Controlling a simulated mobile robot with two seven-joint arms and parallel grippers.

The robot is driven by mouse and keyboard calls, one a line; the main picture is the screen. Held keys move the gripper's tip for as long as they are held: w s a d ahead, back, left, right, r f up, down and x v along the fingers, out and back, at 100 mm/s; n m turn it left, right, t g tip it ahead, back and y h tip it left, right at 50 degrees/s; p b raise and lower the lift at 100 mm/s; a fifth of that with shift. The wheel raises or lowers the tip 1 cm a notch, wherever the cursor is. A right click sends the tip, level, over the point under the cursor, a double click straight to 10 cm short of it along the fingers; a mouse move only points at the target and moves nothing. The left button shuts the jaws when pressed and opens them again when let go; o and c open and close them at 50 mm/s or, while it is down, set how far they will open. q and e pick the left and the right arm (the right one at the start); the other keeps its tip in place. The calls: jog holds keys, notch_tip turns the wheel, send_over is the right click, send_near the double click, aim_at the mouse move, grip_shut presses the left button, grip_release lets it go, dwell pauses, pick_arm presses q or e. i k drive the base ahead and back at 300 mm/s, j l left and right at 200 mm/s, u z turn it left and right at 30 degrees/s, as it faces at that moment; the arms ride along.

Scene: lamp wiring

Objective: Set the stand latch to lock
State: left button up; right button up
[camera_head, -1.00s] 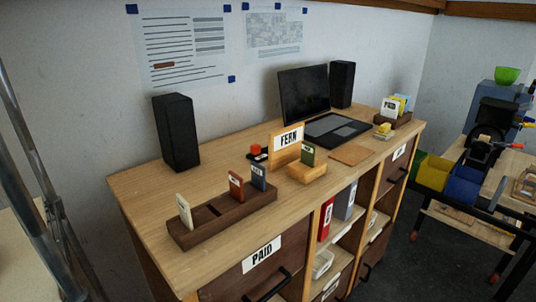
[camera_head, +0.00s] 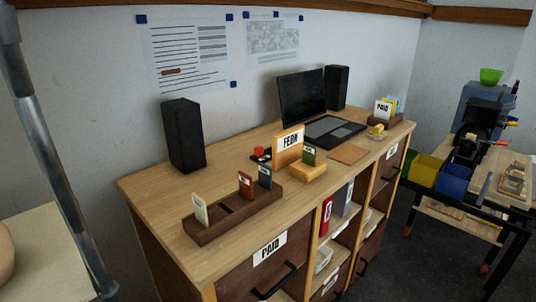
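I see no lamp stand or stand latch that I can identify in the head view. A grey metal pole (camera_head: 48,150) runs down the left side; I cannot tell what it belongs to. Neither of my grippers is in view.
A wooden desk (camera_head: 150,195) fills the middle, with a laptop (camera_head: 303,98), two black speakers (camera_head: 183,135) and a dark card rack (camera_head: 235,222). A pale table (camera_head: 45,250) stands at lower left. A workbench (camera_head: 500,185) with bins stands at right. Dark floor lies between desk and workbench.

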aim_at(259, 150)
jog(key=i+l, duration=0.3)
jog(key=l, duration=0.15)
jog(key=i+l, duration=0.3)
jog(key=l, duration=0.15)
